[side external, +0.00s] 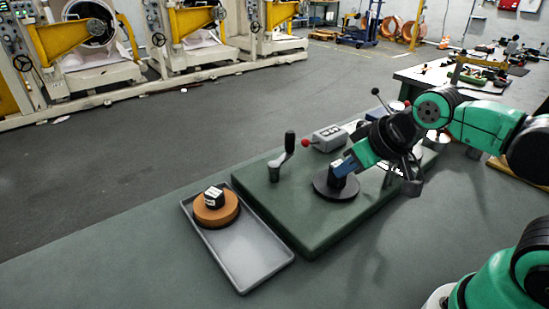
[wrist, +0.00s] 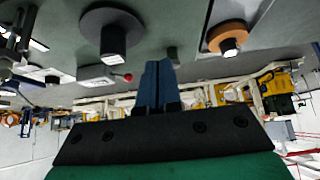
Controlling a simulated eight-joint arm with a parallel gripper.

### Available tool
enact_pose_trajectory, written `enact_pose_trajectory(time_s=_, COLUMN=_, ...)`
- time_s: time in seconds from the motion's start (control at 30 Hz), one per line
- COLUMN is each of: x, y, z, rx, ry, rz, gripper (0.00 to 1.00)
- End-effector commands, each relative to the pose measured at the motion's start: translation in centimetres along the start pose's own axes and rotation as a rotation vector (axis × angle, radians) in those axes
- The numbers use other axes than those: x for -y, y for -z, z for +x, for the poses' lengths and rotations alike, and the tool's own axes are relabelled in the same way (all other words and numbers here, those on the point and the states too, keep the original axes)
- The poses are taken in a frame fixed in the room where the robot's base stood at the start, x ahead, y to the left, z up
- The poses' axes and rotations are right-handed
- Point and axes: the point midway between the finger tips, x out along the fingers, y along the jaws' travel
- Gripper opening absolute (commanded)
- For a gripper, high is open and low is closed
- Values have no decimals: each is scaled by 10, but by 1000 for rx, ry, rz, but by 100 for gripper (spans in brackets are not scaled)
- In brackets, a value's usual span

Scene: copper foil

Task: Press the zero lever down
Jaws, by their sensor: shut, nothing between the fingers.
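A grey box (side external: 328,138) on the green board carries a short lever with a red ball knob (side external: 306,143), which sticks out to the left in the side view. In the wrist view the box (wrist: 98,75) and red knob (wrist: 128,77) show left of my fingers. My gripper (side external: 344,167) has blue fingers, shut and empty. In the side view it is close to the black knob on a dark round disc (side external: 337,190); I cannot tell whether they touch. In the wrist view my fingers (wrist: 158,66) are apart from the red knob.
A crank with a dark upright handle (side external: 289,143) stands on the green board (side external: 305,225), left of the disc. A grey tray (side external: 250,262) holds a copper-coloured disc (side external: 216,210) with a black knob. A thin black-ball lever (side external: 376,92) stands behind my arm. The bench front is clear.

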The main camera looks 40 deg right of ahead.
Motion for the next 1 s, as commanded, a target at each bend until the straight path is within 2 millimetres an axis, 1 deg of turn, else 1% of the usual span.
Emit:
enact_pose_trajectory(time_s=0.77, x=0, y=1, z=0, rx=1, ry=2, rz=6, gripper=0)
enact_pose_trajectory(time_s=0.87, x=-2, y=8, z=0, rx=6, ry=12, rz=39, gripper=0)
enact_pose_trajectory(time_s=0.97, x=-6, y=24, z=0, rx=15, ry=35, rz=113, gripper=0)
enact_pose_trajectory(time_s=1.0, x=-8, y=32, z=1, rx=19, ry=47, rz=153, gripper=0)
